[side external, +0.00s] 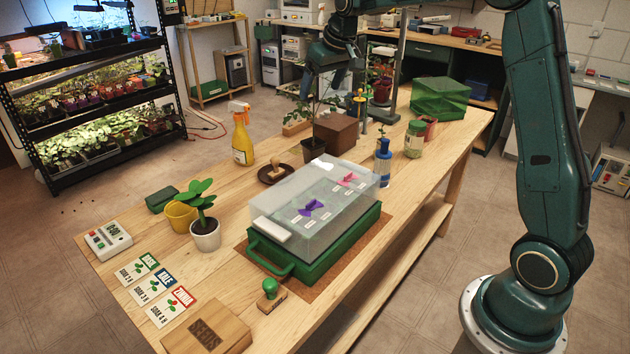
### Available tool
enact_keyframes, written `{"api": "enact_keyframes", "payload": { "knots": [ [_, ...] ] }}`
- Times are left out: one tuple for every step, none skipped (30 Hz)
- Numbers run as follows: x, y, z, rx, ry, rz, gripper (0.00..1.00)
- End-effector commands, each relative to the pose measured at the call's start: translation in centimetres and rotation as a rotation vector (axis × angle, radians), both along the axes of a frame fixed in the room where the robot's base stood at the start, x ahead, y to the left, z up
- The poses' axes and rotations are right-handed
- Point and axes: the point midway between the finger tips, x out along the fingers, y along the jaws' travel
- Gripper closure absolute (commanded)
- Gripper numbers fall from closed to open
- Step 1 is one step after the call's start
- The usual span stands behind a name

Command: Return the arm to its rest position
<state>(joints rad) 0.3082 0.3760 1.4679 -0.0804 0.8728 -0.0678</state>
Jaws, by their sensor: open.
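My gripper (332,82) hangs above the far part of the wooden table (225,278), pointing down, open and with nothing seen between its fingers. It is above and behind the potted seedling (313,148) in the picture. My green arm rises from its base at the right and reaches over the far end of the table. The green tray (318,262) with a clear lid (272,210) stands on a brown mat at the middle front, well apart from my gripper. Purple and pink clips show through the lid.
A yellow spray bottle (242,143), a brown box (336,131), a blue bottle (383,165) and a green crate (440,96) stand around the table. A timer (108,240), seed cards and a seed box (206,332) lie at the near left. A plant rack (90,95) stands behind.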

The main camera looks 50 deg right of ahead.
Motion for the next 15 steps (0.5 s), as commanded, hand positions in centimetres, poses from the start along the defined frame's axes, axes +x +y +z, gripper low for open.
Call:
{"api": "enact_keyframes", "payload": {
  "knots": [
    [-1.1, 1.0, 0.9, -0.001, -0.005, 0.008, 0.19],
    [-1.7, 1.5, 1.3, -0.002, -0.007, 0.011, 0.19],
    [-2.6, 2.1, 1.8, -0.002, -0.008, 0.015, 0.19],
    [-3.2, 2.6, 2.1, -0.002, -0.009, 0.018, 0.19],
    [-3.8, 3.1, 2.5, -0.002, -0.011, 0.022, 0.19],
    [-4.7, 3.7, 2.9, -0.002, -0.013, 0.027, 0.19],
    [-5.4, 4.2, 3.2, -0.003, -0.014, 0.031, 0.19],
    [-6.1, 4.6, 3.5, -0.003, -0.015, 0.034, 0.19],
    [-7.0, 5.2, 3.8, -0.003, -0.017, 0.039, 0.19],
    [-7.7, 5.7, 4.0, -0.003, -0.017, 0.042, 0.19],
    [-8.4, 6.1, 4.2, -0.003, -0.019, 0.045, 0.19],
    [-9.4, 6.7, 4.5, -0.004, -0.02, 0.049, 0.19],
    [-10.1, 7.1, 4.7, -0.003, -0.021, 0.053, 0.19],
    [-10.8, 7.5, 4.8, -0.004, -0.022, 0.057, 0.19],
    [-11.8, 8.0, 5.0, -0.005, -0.024, 0.061, 0.19]
  ]
}}
